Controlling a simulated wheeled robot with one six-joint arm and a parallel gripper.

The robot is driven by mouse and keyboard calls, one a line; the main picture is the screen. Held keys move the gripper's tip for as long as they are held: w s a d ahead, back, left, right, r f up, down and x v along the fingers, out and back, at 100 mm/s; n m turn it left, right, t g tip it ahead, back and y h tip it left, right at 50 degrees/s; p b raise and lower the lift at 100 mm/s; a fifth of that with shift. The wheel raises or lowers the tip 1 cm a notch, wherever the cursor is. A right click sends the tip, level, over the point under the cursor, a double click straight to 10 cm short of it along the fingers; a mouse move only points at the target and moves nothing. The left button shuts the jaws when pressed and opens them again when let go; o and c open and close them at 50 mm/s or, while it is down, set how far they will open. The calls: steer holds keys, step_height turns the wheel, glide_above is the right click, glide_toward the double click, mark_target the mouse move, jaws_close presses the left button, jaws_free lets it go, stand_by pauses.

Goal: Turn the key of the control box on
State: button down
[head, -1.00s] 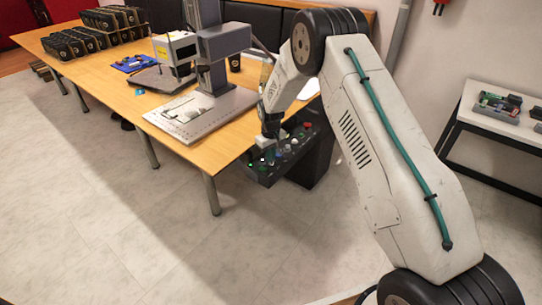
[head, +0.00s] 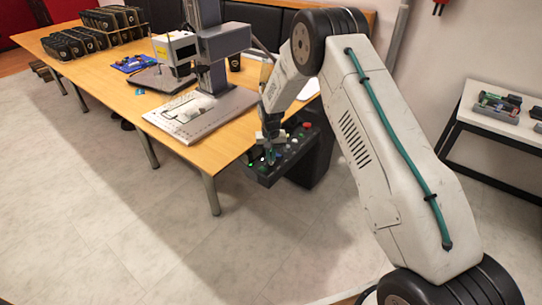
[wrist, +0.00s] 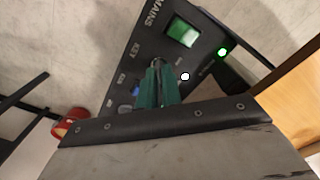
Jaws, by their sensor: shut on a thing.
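The dark control box (head: 318,152) stands at the near right end of the wooden table. Its panel (wrist: 196,62) fills the middle of the wrist view, with the labels MAINS and KEY. The key switch (wrist: 157,61) shows only as a small metallic rim at my fingertips. The key itself is mostly hidden between the fingers. My gripper (wrist: 156,75) has green fingers closed together at the key switch, so it is shut on the key. In the head view my gripper (head: 269,154) points down at the panel's left part.
A lit green MAINS switch (wrist: 182,32) and a green lamp (wrist: 222,52) are near the key. A white button (wrist: 185,76) is right of my fingers. A red knob (wrist: 70,123) is at lower left. The marking machine (head: 209,45) stands on the table (head: 110,92).

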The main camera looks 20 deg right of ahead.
steer(key=shift+w+r, duration=0.1)
steer(key=c, duration=1.6)
jaws_free()
step_height(320, 180, up, 8)
steer(key=shift+f, duration=0.15)
